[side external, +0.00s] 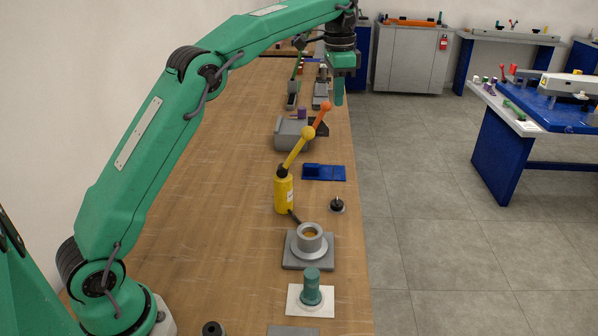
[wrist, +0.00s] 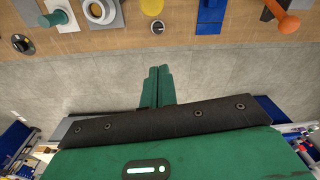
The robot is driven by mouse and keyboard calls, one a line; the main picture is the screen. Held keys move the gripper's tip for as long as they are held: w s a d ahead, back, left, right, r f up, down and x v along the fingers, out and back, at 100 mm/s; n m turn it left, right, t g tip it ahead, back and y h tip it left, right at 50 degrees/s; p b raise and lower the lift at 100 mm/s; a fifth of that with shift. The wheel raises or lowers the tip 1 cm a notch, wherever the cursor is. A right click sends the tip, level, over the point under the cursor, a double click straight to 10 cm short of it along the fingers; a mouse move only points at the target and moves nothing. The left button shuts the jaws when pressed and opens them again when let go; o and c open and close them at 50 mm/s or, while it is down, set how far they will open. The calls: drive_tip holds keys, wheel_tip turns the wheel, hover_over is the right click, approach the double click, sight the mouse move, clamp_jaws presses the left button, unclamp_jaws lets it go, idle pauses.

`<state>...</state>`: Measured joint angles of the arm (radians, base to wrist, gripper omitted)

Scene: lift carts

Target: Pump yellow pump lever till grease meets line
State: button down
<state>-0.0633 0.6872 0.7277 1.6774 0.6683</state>
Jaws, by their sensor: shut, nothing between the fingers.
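The yellow pump (side external: 284,192) stands upright on the bench. Its yellow lever (side external: 295,151) tilts up to the right and ends in a ball knob. A grey cup (side external: 309,240) on a square plate stands in front of the pump, with yellowish grease inside. The cup also shows at the top of the wrist view (wrist: 99,11). I cannot make out a line in it. A yellow round part of the pump (wrist: 152,6) is cut off by the wrist view's top edge. My gripper (side external: 339,102) is shut and empty, high above the bench's right edge, beyond the pump and apart from the lever.
A blue block (side external: 324,172), a small black knob (side external: 337,205) and a green-handled piece (side external: 311,288) stand near the bench's right edge. Bare wood lies left of the pump.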

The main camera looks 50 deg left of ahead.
drive_tip(key=shift+f, duration=0.2)
wheel_tip(320, 180, down, 8)
drive_tip(key=s+a, duration=0.2)
drive_tip(key=shift+s+a+f, duration=0.15)
drive_tip(key=shift+s+a, duration=0.1)
drive_tip(key=shift+s, duration=0.1)
idle(0.7)
drive_tip(key=shift+s+a, duration=0.1)
idle(0.4)
